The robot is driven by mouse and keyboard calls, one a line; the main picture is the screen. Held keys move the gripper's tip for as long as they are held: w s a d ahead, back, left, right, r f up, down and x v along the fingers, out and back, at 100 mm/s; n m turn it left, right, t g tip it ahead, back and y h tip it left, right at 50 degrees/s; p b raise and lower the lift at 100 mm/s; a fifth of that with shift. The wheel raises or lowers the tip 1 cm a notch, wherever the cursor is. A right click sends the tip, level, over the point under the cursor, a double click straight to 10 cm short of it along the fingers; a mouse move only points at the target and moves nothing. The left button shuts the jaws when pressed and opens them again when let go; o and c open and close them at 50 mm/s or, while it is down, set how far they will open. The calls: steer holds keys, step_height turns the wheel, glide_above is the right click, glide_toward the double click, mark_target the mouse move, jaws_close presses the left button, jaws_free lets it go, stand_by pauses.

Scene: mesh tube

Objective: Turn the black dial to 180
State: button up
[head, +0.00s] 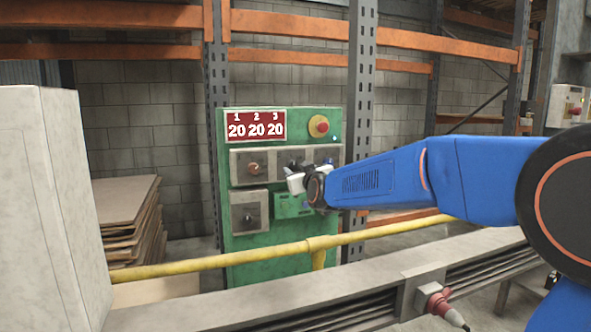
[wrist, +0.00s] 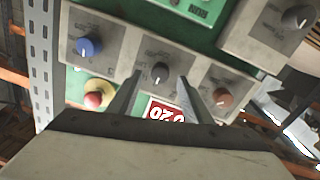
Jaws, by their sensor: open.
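A green control panel (head: 231,118) stands ahead with a red display (head: 258,125) reading 20 under each of 1, 2 and 3. In the wrist view, turned around, a black dial (wrist: 160,72) sits on the grey plate between a blue dial (wrist: 88,46) and a reddish dial (wrist: 222,97). My gripper (wrist: 160,76) is open, its fingers on either side of the black dial; contact cannot be told. In the head view my gripper (head: 296,181) is in front of the panel and partly hides that row. Another dark dial (head: 248,217) is on a lower plate.
A red stop button on yellow (head: 318,126) is at the panel's upper right. A yellow rail (head: 200,264) and a grey beam (head: 300,297) run across the front. Stacked boards (head: 130,215) stand left; orange rack beams (head: 120,16) are behind.

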mark_target(293, 166)
steer(key=shift+x, duration=1.3)
steer(key=c, duration=1.1)
steer(key=shift+o, duration=0.2)
